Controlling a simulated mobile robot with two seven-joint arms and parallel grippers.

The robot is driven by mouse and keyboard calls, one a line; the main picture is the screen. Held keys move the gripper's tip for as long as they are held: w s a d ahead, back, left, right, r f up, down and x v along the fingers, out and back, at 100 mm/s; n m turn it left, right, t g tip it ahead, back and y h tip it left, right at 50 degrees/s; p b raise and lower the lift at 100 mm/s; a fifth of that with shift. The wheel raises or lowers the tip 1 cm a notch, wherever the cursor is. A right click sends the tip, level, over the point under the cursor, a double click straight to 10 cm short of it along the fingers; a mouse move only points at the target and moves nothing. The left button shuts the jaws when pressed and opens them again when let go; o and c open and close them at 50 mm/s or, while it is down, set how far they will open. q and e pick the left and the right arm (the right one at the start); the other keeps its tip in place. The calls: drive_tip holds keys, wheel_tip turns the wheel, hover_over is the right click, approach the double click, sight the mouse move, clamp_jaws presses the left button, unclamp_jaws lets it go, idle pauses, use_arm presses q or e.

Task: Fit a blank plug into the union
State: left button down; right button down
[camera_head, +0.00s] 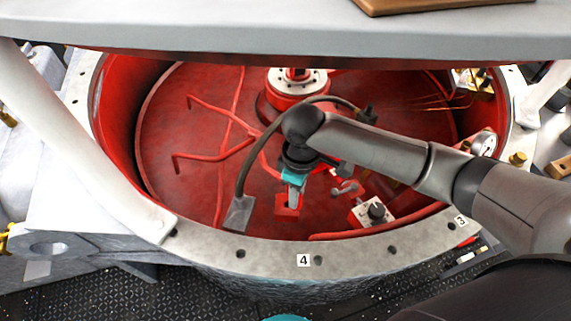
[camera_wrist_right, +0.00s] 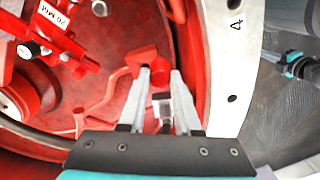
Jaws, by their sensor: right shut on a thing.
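My right gripper (camera_head: 292,203) reaches down into the red pit, pointing at a red block (camera_head: 287,212) on the floor. In the right wrist view its two pale fingers (camera_wrist_right: 160,75) are closed in on a small pale grey piece (camera_wrist_right: 162,98). The piece is mostly hidden, so I cannot tell if it is the blank plug. I cannot identify the union for sure. A teal and dark part (camera_wrist_right: 300,66), probably my left gripper, shows at the right edge of the wrist view.
A grey bolted flange (camera_head: 215,245) rings the pit. Red pipes (camera_head: 210,155) run over its floor. A round red fitting (camera_head: 292,85) stands at the back. A dark cable with a grey box (camera_head: 239,213) hangs beside my gripper. A block with a dark knob (camera_head: 372,212) sits at right.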

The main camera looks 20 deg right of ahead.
drive_tip(key=w+f+n, duration=0.1)
drive_tip(key=n, duration=0.1)
drive_tip(key=w+f+n+b, duration=0.1)
drive_tip(key=n, duration=0.1)
drive_tip(key=w+a+f+n+b, duration=0.1)
drive_tip(key=w+f+n, duration=0.1)
drive_tip(key=n, duration=0.1)
idle(0.7)
drive_tip(key=shift+s+f+b, duration=0.1)
drive_tip(key=shift+f+b, duration=0.6)
drive_tip(key=shift+f, duration=0.3)
idle(0.7)
drive_tip(key=shift+f, duration=0.2)
idle(0.5)
drive_tip(key=c, duration=0.5)
unclamp_jaws()
